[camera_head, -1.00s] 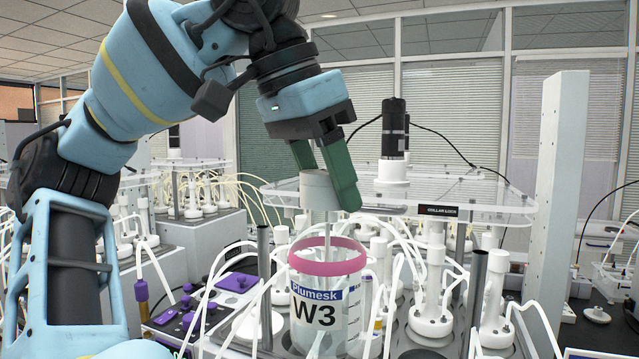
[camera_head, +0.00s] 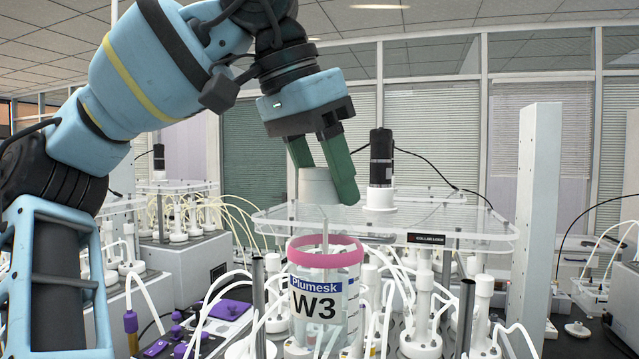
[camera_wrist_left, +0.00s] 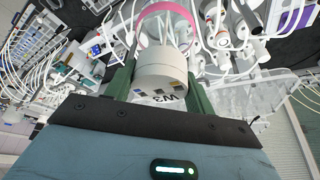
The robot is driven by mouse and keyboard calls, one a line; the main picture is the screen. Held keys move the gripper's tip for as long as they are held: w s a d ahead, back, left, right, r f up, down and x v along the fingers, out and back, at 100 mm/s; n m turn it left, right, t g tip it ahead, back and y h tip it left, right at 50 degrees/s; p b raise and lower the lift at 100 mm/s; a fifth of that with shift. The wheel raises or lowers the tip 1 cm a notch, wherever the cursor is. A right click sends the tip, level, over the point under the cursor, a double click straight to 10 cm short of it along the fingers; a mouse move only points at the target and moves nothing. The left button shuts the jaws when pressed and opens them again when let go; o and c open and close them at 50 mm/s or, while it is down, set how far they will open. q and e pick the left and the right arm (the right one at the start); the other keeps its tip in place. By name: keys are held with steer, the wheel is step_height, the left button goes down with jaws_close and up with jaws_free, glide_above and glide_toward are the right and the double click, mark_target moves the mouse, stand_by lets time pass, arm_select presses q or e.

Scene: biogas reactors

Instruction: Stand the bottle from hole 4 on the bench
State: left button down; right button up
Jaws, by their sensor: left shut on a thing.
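The bottle (camera_head: 318,325) is clear, with a white and blue "Plumesk W3" label and a pink ring (camera_head: 326,257) around its upper part. A thin rod rises from it to a grey cylindrical head (camera_head: 318,185). My left gripper (camera_head: 324,180) is shut on this grey head, with green fingers on either side, and the bottle hangs upright below. In the left wrist view the grey head (camera_wrist_left: 163,72) sits between the fingers, with the pink ring (camera_wrist_left: 145,12) beyond. The bottle's base is hidden at the frame's bottom. My right gripper is not in view.
A reactor rig with a clear top plate (camera_head: 460,222) and a black motor (camera_head: 381,157) stands close behind the bottle. White vessels and tubes crowd both sides. A tall pale column (camera_head: 540,210) stands at right. A purple-topped control box (camera_head: 222,310) is at left. Some dark bench (camera_head: 572,342) shows at lower right.

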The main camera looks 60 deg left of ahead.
arm_select(q)
steer(key=shift+r+p, duration=0.35)
steer(key=shift+r, duration=1.35)
